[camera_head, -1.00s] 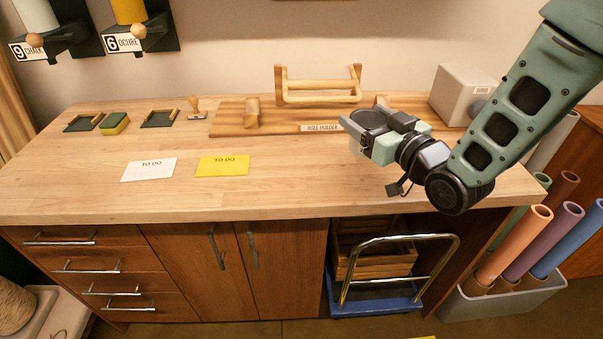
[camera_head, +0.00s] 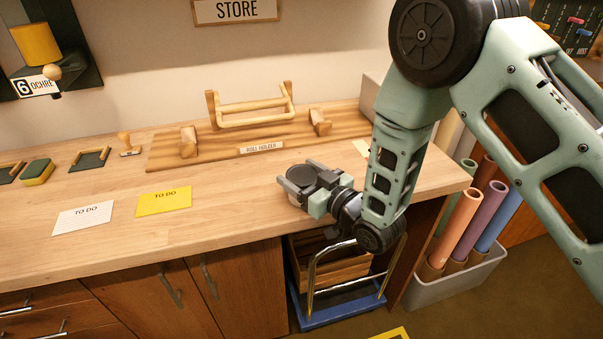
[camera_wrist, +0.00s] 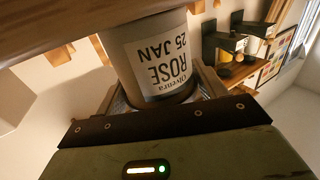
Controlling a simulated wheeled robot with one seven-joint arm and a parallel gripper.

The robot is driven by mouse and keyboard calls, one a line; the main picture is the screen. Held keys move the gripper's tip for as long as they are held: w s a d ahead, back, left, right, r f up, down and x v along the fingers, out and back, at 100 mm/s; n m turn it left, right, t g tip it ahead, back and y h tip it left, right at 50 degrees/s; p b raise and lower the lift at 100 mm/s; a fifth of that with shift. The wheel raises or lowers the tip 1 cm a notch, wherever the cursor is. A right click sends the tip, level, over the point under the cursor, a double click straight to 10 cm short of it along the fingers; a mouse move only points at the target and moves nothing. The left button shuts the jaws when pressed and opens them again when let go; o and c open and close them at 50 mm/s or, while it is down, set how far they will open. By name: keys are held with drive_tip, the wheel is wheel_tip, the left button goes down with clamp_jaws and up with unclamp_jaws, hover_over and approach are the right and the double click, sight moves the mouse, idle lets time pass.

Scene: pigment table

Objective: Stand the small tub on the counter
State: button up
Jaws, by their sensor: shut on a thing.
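The small tub (camera_head: 294,199) is pale with a dark round lid in the head view. In the wrist view the tub (camera_wrist: 160,62) shows a white label reading "ROSE 25 JAN". The label is upside down there, as is the whole scene, so the tub is upright. My gripper (camera_head: 297,184) is shut around the tub's sides. It holds the tub at the right part of the wooden counter (camera_head: 235,205), near the front edge. The tub's base is at or very close to the counter top; I cannot tell whether they touch.
A roll holder (camera_head: 255,145) on a wooden board stands behind the tub. A yellow card (camera_head: 163,200) and a white card (camera_head: 83,218) lie to the left. A grey box (camera_head: 370,92) is partly hidden behind my arm. Bare counter lies between the yellow card and the tub.

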drive_tip(key=shift+f, duration=0.1)
drive_tip(key=o, duration=1.1)
